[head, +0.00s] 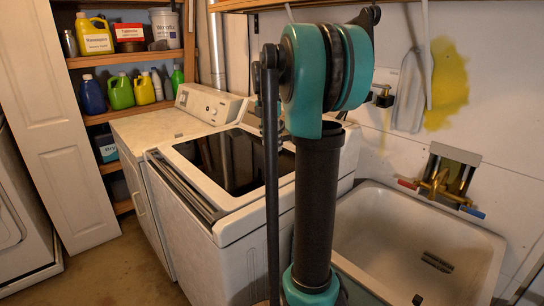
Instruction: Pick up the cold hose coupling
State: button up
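I cannot make out a cold hose coupling for certain. A brass faucet (440,188) is mounted above the utility sink (415,240), with a red handle (408,184) on its left and a blue handle (472,212) on its right. A small dark valve fitting with some brass (380,96) is on the wall behind the washer, just right of my arm. My teal and black arm stands across the middle of the view and hides part of the washer and wall. My gripper is not in view.
A white top-loading washer (250,215) with a dark lid stands left of the sink, with another white machine (150,125) beyond it. Shelves (120,58) at the back left hold several bottles and tubs. The floor (110,270) at the lower left is clear.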

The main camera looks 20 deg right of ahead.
aim_at(272, 148)
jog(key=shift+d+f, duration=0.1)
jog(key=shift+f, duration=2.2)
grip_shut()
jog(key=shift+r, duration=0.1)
